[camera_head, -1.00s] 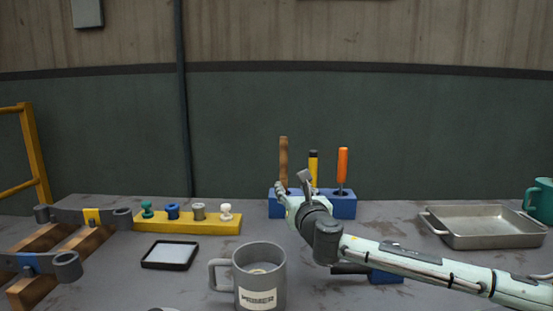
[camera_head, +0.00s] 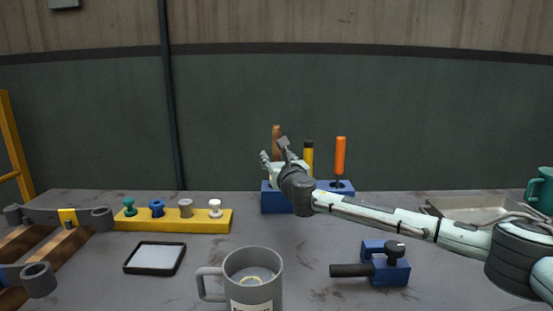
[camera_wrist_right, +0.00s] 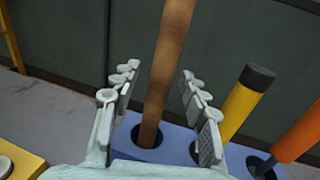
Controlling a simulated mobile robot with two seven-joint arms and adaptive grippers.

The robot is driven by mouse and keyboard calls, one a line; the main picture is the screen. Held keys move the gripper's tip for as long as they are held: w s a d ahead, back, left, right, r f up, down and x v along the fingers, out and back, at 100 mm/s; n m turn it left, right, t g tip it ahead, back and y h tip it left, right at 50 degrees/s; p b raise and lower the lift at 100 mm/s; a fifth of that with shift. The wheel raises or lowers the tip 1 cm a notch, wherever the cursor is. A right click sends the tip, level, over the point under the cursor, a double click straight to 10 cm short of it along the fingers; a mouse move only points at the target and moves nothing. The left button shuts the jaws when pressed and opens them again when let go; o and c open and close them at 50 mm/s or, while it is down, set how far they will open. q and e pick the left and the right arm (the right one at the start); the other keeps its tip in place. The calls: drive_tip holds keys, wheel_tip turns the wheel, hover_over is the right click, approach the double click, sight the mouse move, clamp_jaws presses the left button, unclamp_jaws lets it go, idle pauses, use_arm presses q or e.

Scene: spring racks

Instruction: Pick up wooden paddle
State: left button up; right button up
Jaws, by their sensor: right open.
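The wooden paddle (camera_wrist_right: 168,65) stands upright in a hole of a blue rack. In the right wrist view it rises between the two fingers of my open right gripper (camera_wrist_right: 155,100), with a gap to each finger. In the head view its brown top (camera_head: 276,131) shows just behind my right gripper (camera_head: 276,152); its lower part is hidden there by the gripper. The blue rack (camera_head: 276,204) stands at the back of the table. My left gripper is not in view.
A yellow-and-black tool (camera_head: 308,160) and an orange-handled tool (camera_head: 340,156) stand right of the paddle in the same rack. A yellow peg rack (camera_head: 170,222), black-rimmed tray (camera_head: 155,258), grey mug (camera_head: 252,275) and blue clamp-like block (camera_head: 388,268) are nearer. A metal pan (camera_head: 465,206) is at right.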

drive_tip(key=shift+w, duration=0.1)
drive_tip(key=shift+c, duration=0.2)
clamp_jaws()
